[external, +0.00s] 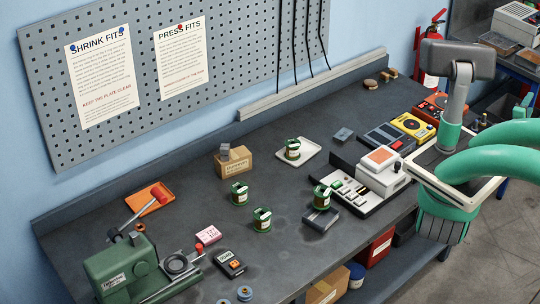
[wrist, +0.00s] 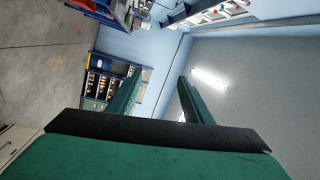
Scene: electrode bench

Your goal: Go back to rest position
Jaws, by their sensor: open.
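My gripper (wrist: 158,98) shows in the wrist view with its two green fingers apart and nothing between them. It points away from the bench, at the room, which appears tilted, with a shelf and a lit ceiling lamp beyond the fingers. In the external view my green arm is folded at the right, beyond the bench's right end. I cannot make out the gripper's fingers there. Another tin (external: 322,196) stands on a small grey block.
A green machine (external: 118,268) stands at the bench's front left, near an orange tray (external: 150,199). A cardboard box (external: 234,164) is mid-bench. A white device (external: 382,170) and a yellow meter (external: 412,127) are near the right end. A fire extinguisher (external: 430,50) is behind.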

